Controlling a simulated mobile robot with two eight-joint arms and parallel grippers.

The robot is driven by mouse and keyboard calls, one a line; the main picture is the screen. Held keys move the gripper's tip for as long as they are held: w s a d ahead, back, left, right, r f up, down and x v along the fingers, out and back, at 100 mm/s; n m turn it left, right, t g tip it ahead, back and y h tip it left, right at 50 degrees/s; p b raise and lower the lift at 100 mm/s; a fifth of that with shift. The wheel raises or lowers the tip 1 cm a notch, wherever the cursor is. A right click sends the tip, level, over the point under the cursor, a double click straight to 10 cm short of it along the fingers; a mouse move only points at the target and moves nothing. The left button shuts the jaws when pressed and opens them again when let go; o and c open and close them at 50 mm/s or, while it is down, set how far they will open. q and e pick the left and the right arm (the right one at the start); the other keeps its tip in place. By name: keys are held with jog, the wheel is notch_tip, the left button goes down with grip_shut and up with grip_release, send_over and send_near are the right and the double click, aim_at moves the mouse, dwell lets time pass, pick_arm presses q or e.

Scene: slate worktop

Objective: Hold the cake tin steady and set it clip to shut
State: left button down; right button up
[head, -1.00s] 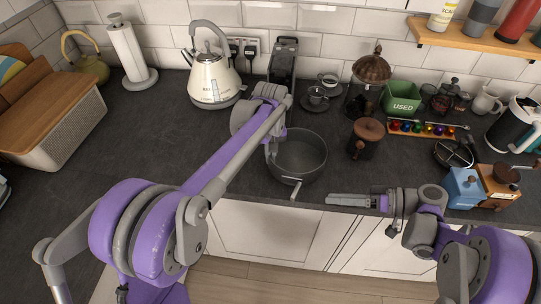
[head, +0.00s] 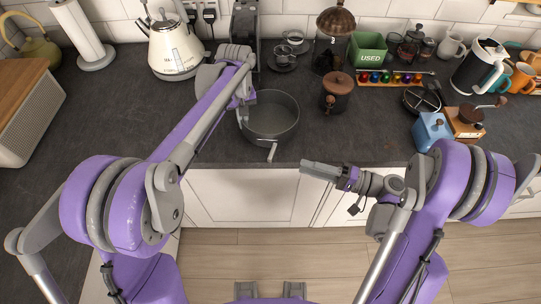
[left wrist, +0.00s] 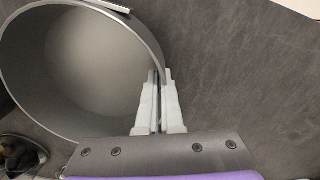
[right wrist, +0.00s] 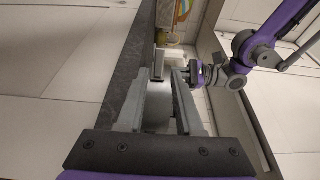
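The cake tin (head: 287,122) is a round, dark grey, open-topped tin near the worktop's front edge. Its clip (head: 272,152) is a light metal lever on the front, standing out from the wall; a lever strip also shows in the left wrist view (left wrist: 108,5). My left gripper (head: 243,120) is at the tin's left side. In the left wrist view its fingers (left wrist: 158,78) are closed on the tin's wall at the rim. My right gripper (head: 304,167) is to the right of the clip, apart from it, by the worktop edge. In the right wrist view its fingers (right wrist: 166,72) are apart and nothing is clearly held.
A wooden-lidded jar (head: 337,95) stands right of the tin. Behind are a cup on a saucer (head: 284,62), a kettle (head: 175,45) and a green caddy (head: 368,48). A blue box (head: 431,130) stands further right. Worktop left of the tin is clear.

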aim_at(271, 156)
jog(key=x, duration=1.1)
jog(key=shift+a, duration=0.15)
grip_shut()
